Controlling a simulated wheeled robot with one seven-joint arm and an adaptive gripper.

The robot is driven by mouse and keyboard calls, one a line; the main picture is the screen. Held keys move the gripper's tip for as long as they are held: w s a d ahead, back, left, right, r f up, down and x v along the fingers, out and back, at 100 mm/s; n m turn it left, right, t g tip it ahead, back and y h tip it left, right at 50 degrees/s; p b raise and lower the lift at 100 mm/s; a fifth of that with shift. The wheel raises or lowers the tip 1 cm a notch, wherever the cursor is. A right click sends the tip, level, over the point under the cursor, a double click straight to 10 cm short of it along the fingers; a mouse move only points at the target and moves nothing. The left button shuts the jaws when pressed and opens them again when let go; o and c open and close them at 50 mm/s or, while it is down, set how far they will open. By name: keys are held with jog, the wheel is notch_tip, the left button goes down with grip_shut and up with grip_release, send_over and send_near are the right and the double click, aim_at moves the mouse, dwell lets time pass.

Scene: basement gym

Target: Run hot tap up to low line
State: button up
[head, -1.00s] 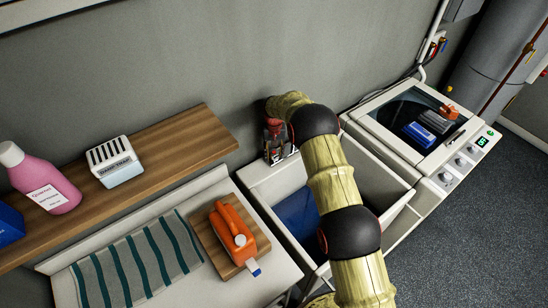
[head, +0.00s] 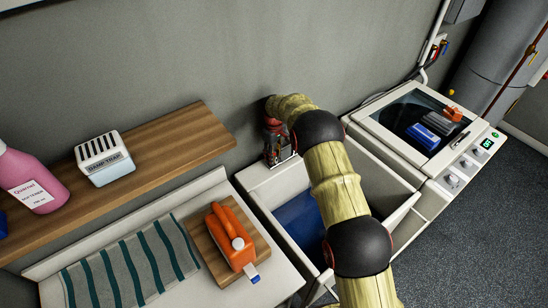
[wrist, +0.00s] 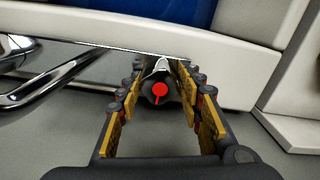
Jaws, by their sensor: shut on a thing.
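The hot tap handle (wrist: 160,92), dark with a red mark on its end, sits between the fingers of my gripper (wrist: 163,76) in the wrist view. The gripper is shut on it. In the head view my gripper (head: 277,140) is at the wall behind the white sink (head: 262,178), partly hidden by my arm. A chrome spout (wrist: 72,65) lies left of the handle in the wrist view. Blue (head: 300,214) shows inside the sink; I cannot tell whether it is water. No low line and no running stream can be seen; my arm covers part of the sink.
A wooden shelf (head: 185,135) with a pink bottle (head: 35,180) and a damp trap (head: 104,158) is at the left. A lidded white machine (head: 385,128) stands at the right.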

jog(key=shift+n, duration=0.4)
jog(key=shift+r, duration=0.1)
jog(key=o, duration=1)
jog(key=shift+o, duration=0.8)
notch_tip(320, 180, up, 12)
